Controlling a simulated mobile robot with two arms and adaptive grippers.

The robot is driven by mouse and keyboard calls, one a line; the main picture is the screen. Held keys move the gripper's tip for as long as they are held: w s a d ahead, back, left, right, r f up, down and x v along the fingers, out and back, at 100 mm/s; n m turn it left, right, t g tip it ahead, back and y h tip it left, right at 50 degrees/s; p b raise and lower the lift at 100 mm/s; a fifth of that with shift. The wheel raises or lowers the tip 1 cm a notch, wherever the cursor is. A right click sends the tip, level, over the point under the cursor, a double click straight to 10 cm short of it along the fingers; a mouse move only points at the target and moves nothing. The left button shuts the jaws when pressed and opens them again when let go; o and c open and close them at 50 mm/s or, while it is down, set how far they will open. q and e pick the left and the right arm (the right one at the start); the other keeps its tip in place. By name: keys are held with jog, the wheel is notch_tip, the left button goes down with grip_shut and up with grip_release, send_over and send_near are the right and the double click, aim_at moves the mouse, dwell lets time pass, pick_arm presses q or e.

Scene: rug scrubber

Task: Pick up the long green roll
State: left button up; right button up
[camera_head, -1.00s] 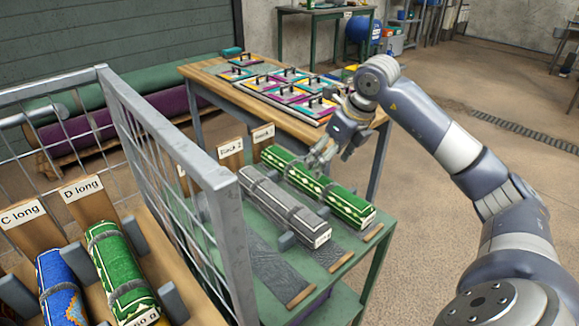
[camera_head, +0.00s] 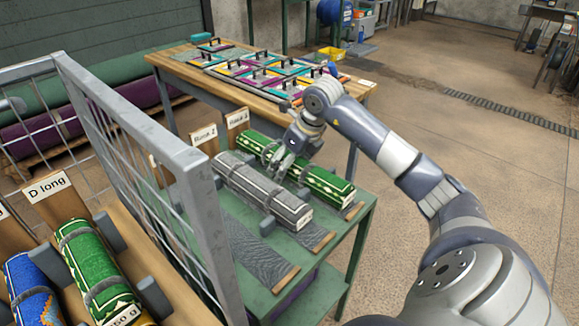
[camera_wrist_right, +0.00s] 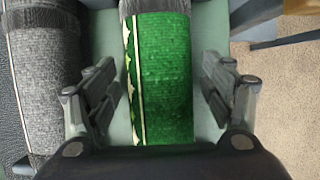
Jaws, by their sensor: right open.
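A long green patterned roll (camera_head: 325,185) lies on the green table, beside a grey roll (camera_head: 262,190). My right gripper (camera_head: 292,162) is over the middle of this green roll, hiding part of it. In the right wrist view my gripper (camera_wrist_right: 163,95) is open, with one finger on each side of the green roll (camera_wrist_right: 168,75). Clear gaps show between roll and fingers, and nothing is held. Another green roll (camera_head: 100,265) lies at the lower left in front of a sign reading "D long". My left gripper is not in view.
A metal mesh fence (camera_head: 130,125) stands between the left rolls and the green table (camera_head: 345,225). A blue roll (camera_head: 30,285) lies at the lower left. A wooden table (camera_head: 172,61) with colourful panels stands behind. Open floor lies to the right.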

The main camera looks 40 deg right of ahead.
jog(key=c, duration=1.4)
jog(key=shift+r, duration=0.15)
